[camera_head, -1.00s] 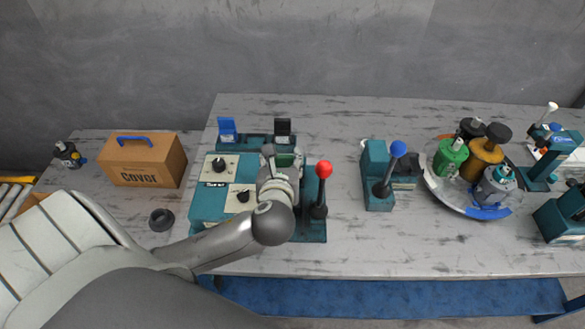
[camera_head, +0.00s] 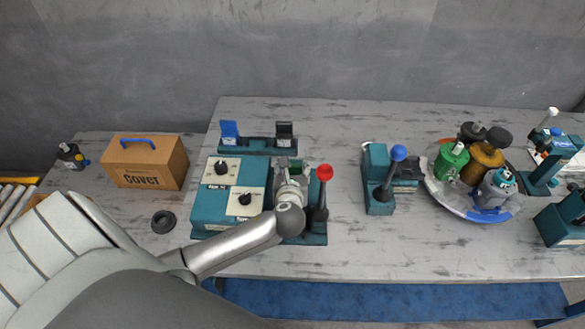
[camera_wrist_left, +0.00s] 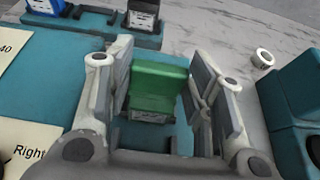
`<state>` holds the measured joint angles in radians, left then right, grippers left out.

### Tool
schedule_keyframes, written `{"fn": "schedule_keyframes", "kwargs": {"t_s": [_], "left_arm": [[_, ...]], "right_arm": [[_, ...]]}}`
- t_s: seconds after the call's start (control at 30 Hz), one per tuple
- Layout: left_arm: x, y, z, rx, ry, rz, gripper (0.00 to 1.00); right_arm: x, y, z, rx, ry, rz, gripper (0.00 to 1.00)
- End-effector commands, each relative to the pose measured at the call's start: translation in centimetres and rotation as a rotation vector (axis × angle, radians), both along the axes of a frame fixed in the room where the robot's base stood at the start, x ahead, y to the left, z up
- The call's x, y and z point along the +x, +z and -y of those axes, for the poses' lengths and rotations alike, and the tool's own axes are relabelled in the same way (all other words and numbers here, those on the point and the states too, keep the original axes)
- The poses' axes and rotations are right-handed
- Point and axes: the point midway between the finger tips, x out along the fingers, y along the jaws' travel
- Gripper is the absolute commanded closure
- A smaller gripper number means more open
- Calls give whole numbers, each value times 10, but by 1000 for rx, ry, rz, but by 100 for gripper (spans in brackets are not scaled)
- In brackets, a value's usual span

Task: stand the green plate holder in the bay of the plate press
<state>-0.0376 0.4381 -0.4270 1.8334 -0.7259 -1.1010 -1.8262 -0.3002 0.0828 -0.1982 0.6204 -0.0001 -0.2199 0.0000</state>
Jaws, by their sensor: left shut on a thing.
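The green plate holder (camera_wrist_left: 160,80) is between the fingers of my left gripper (camera_wrist_left: 160,95) in the left wrist view. It looks upright, with a pale label low on its front. In the head view the left gripper (camera_head: 291,168) is over the bay beside the red lever of the teal plate press (camera_head: 207,208), and little of the holder shows. My right gripper is not in view.
Behind the press, a rack (camera_head: 258,145) carries a blue holder (camera_head: 230,131) and a black holder (camera_head: 285,133). The red-knobbed lever (camera_head: 322,195) stands close on the right. Further right are a blue-knobbed device (camera_head: 378,180) and a round tray (camera_head: 447,201) with several motors.

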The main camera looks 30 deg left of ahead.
Motion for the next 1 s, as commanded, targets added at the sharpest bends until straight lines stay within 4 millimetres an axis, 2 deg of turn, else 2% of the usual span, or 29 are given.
{"fn": "schedule_keyframes", "kwargs": {"t_s": [0.27, 0.3, 0.43, 0.8, 1.0], "left_arm": [[0, -2, 0, 0, 0, 0, 88], [0, -2, 0, -1, -1, 1, 47], [0, -2, 0, -1, -1, 1, 31], [0, 2, 0, 0, -1, 2, 31], [-18, 9, 12, -2, -2, 1, 31]], "right_arm": [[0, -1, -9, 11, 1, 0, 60], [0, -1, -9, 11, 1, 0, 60], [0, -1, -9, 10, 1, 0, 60], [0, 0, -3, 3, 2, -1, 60], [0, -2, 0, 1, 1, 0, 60]]}}
